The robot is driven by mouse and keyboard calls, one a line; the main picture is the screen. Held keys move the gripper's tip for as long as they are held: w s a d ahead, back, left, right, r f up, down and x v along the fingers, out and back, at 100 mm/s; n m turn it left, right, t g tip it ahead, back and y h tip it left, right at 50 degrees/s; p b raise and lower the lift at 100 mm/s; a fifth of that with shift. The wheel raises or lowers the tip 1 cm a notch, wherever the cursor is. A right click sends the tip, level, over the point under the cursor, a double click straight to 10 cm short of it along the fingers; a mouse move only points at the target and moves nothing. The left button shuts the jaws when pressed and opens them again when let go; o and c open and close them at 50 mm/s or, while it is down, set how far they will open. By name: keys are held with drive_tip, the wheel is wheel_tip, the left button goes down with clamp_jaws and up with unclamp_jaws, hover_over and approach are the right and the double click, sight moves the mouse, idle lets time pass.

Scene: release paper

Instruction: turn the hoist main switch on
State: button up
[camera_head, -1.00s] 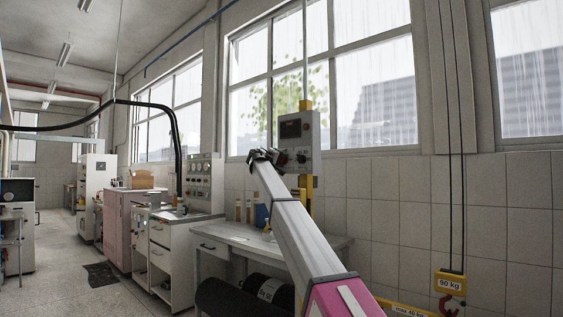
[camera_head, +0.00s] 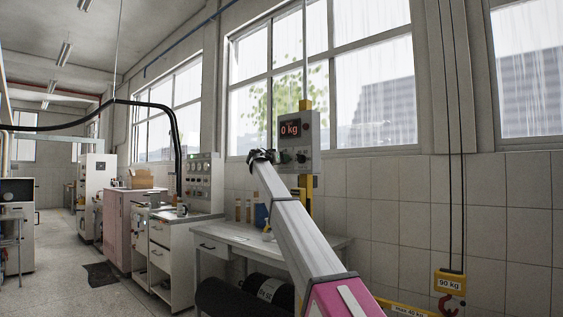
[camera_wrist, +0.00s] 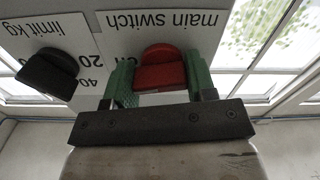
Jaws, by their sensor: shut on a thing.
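The hoist control box (camera_head: 299,135) is a grey box on a yellow post by the window in the head view. Its display (camera_head: 290,128) is lit and reads "0 kg" in red. In the wrist view, which is upside down, the red main switch knob (camera_wrist: 160,70) sits under the label "main switch" (camera_wrist: 161,20). My gripper (camera_wrist: 158,88) is shut on this knob, with a green finger pad on either side. In the head view my gripper (camera_head: 263,156) is at the box's left side and the knob is hidden behind it.
A black limit kg knob (camera_wrist: 47,74) is close beside my gripper in the wrist view. A bench (camera_head: 240,238) stands below the box. A yellow 90 kg hook block (camera_head: 450,283) hangs at right. Open floor (camera_head: 55,275) lies at left.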

drive_tip(key=shift+f+m, duration=0.1)
drive_tip(key=shift+m, duration=0.9)
drive_tip(key=o, duration=0.9)
drive_tip(key=shift+o, duration=0.2)
drive_tip(key=v, duration=1)
drive_tip(key=shift+s+a, duration=0.25)
drive_tip(key=shift+s, duration=0.1)
